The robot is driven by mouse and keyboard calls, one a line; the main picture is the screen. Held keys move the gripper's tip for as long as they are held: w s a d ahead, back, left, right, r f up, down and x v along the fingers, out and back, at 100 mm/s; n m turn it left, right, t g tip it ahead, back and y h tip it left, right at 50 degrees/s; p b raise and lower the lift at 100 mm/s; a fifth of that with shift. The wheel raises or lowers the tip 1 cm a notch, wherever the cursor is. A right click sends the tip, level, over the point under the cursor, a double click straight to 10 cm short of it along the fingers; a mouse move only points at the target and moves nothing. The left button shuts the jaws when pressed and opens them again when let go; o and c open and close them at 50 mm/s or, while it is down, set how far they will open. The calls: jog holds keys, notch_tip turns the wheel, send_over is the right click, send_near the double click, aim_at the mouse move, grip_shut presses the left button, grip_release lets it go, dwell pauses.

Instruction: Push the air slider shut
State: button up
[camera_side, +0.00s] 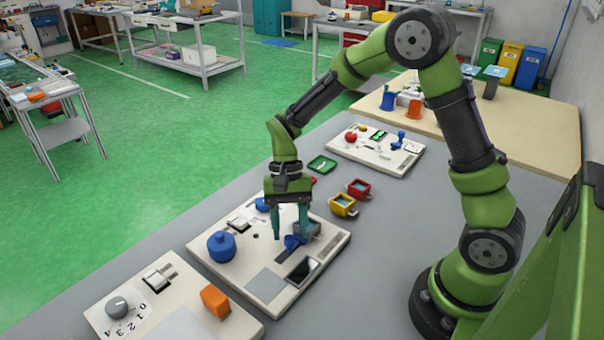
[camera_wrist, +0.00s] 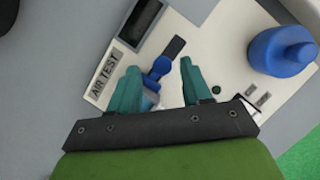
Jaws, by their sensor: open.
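The air slider's blue handle (camera_wrist: 160,68) shows between my fingertips in the wrist view, at the end of a dark slot (camera_wrist: 174,47) near the "AIR TEST" label (camera_wrist: 104,73). In the side view the blue handle (camera_side: 292,242) is low at the fingertips, on the middle panel (camera_side: 325,249). My gripper (camera_side: 290,235) points down over this panel with its teal fingers apart. The gripper (camera_wrist: 159,65) also shows open in the wrist view, a finger on each side of the handle. I cannot tell whether either finger touches it.
A large blue knob (camera_side: 221,247) stands on the same panel, left of my gripper. Another panel holds an orange block (camera_side: 215,301). Yellow (camera_side: 343,206) and red (camera_side: 359,189) boxes stand behind. Bare grey table lies to the right.

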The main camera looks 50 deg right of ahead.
jog(key=v, duration=1.6)
jog(key=shift+f, duration=0.1)
jog(key=s+r+n+t, duration=0.2)
jog(key=s+t, duration=0.3)
jog(key=s, duration=0.2)
jog(key=s+a+r+n+t+h, duration=0.1)
jog(key=s+r+n+t, duration=0.1)
jog(key=s+t, duration=0.3)
jog(key=s+n, duration=0.1)
jog(key=s, duration=0.2)
jog(key=shift+s+r, duration=0.2)
jog(key=shift+s, duration=0.05)
